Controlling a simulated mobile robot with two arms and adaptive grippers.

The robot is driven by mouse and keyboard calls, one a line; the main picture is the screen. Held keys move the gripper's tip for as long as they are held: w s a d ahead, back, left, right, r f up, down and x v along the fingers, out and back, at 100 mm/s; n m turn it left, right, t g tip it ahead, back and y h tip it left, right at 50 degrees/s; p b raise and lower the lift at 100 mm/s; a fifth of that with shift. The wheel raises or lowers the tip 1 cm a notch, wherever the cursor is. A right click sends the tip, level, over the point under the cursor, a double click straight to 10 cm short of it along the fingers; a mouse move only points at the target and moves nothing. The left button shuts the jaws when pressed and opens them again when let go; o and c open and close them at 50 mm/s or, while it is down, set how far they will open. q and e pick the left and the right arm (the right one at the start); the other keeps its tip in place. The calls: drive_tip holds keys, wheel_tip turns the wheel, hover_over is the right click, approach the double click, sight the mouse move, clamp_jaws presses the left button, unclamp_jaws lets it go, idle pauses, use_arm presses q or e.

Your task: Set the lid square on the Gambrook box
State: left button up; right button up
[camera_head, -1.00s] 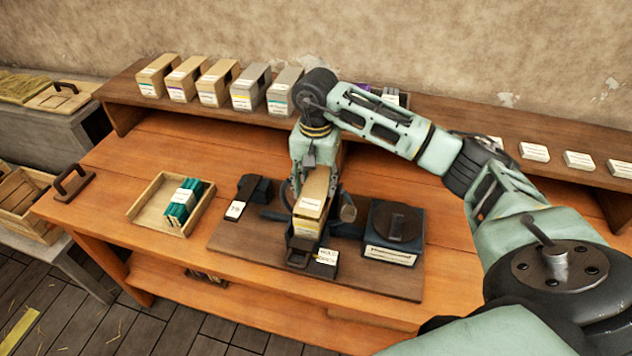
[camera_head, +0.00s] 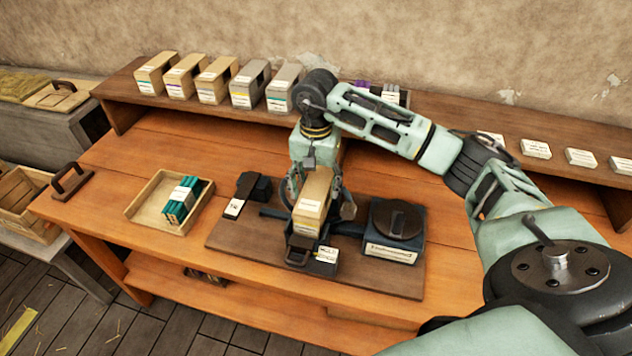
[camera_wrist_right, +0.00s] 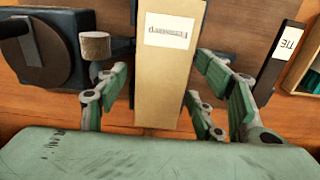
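A tall tan box form (camera_head: 314,195) with white labels stands in the middle of the dark board, below my right gripper. In the right wrist view the tan top (camera_wrist_right: 168,75) lies between the green finger pads (camera_wrist_right: 160,92), with a small gap at the left, so the gripper looks open. My left gripper is not in view.
A dark blue box (camera_head: 393,248) with a round, barred top stands at right on the board (camera_head: 240,240). A wooden tray (camera_head: 142,208) with green packets is at left. Several boxes (camera_head: 215,80) line the back shelf. A wooden knob (camera_wrist_right: 95,45) is close to my left-hand fingers.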

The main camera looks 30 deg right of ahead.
drive_tip(key=shift+o, duration=0.4)
drive_tip(key=shift+w, duration=0.1)
drive_tip(key=shift+r, duration=0.2)
wheel_tip(320, 180, up, 12)
drive_tip(key=shift+f, duration=0.15)
drive_tip(key=shift+r+p, duration=0.35)
drive_tip(key=shift+r, duration=0.15)
drive_tip(key=shift+f, duration=0.1)
